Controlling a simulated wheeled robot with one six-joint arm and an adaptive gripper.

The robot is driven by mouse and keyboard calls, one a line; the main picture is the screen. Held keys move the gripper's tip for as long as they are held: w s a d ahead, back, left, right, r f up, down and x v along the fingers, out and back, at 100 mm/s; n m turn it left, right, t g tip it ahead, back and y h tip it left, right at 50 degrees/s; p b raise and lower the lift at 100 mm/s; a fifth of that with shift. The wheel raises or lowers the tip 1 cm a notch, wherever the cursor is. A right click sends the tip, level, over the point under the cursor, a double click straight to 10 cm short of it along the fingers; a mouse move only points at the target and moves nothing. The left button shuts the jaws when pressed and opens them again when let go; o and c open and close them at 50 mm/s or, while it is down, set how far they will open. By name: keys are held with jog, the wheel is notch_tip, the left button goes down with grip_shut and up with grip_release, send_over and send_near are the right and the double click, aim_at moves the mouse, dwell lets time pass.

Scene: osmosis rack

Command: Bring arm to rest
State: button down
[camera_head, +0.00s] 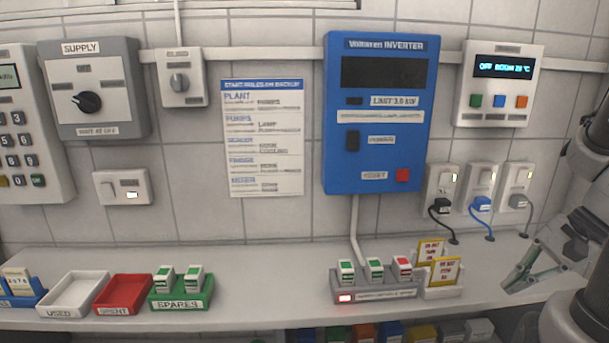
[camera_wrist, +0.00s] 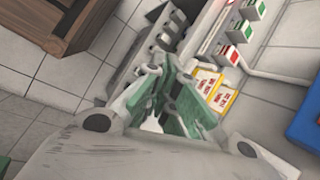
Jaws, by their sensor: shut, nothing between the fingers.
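My gripper (camera_head: 532,262) shows at the right edge of the head view, above the right part of the counter, with green finger pads. It is empty and well to the right of the small yellow-edged cards. My dark and grey arm links fill the right edge beside it. In the wrist view my gripper (camera_wrist: 170,90) has its fingers drawn together, with nothing between them. Beyond the fingers lie the counter edge and the yellow-edged cards (camera_wrist: 222,97). I cannot tell from these frames whether the fingertips touch anything.
The counter (camera_head: 270,300) holds a red tray (camera_head: 122,310), a white tray (camera_head: 72,312), a green spares holder (camera_head: 181,303) and a grey cartridge rack (camera_head: 375,297). The blue inverter (camera_head: 375,180) is on the wall. Cabled plugs (camera_head: 480,204) hang near my arm. The counter's middle is clear.

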jog(key=a+r+n+t+h, duration=0.1)
jog(key=a+r+n+h, duration=0.1)
jog(key=r+n, duration=0.4)
jog(key=s+a+r+n+t+h, duration=0.1)
jog(key=a+r+n+h, duration=0.1)
jog(key=r+n, duration=0.4)
jog(key=shift+s+a+n+h, duration=0.35)
jog(key=shift+n+h, duration=0.25)
jog(key=shift+h, duration=0.2)
